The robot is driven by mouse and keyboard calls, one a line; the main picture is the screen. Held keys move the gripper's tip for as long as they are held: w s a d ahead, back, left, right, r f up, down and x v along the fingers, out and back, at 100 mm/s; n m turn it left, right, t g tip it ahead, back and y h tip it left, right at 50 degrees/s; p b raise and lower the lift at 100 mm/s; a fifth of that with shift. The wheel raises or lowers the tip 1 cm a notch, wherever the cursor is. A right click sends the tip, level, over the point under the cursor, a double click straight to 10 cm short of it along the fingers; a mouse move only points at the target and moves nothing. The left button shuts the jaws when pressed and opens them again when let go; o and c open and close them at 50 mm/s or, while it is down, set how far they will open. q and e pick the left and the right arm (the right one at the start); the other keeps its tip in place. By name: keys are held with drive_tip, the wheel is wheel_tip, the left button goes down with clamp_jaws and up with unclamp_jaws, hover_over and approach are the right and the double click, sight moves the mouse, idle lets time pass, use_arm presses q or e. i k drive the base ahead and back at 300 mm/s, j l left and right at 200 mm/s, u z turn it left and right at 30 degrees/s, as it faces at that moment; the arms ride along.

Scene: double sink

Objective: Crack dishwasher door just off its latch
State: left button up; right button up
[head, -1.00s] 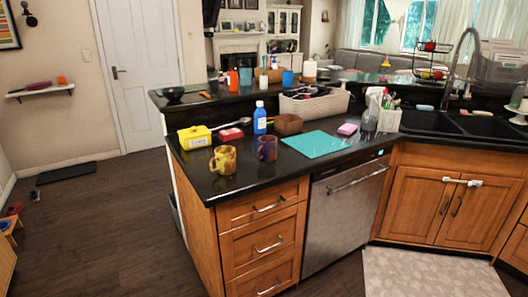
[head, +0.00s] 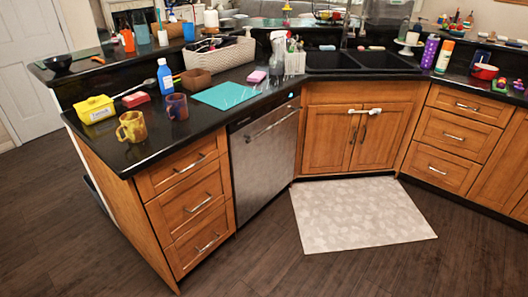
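The dishwasher (head: 266,165) has a stainless steel front and stands between the wooden drawers on its left and the sink cabinet on its right. Its door looks closed and flush with the cabinets. A bar handle (head: 272,124) runs across the top of the door. A small light shows on the dark strip above the handle, near its right end. Neither of my grippers is in the head view.
A pale mat (head: 360,213) lies before the sink cabinet (head: 357,137), right of the dishwasher. The wooden floor (head: 290,262) before the dishwasher is clear. Mugs, a blue bottle (head: 164,76) and a teal board (head: 225,95) sit on the black counter (head: 120,156).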

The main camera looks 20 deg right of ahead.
sight(262, 143)
drive_tip(key=i+l, duration=0.35)
drive_tip(key=i, duration=0.15)
drive_tip(key=i+l+u, duration=0.1)
drive_tip(key=i+l, duration=0.3)
drive_tip(key=i, duration=0.15)
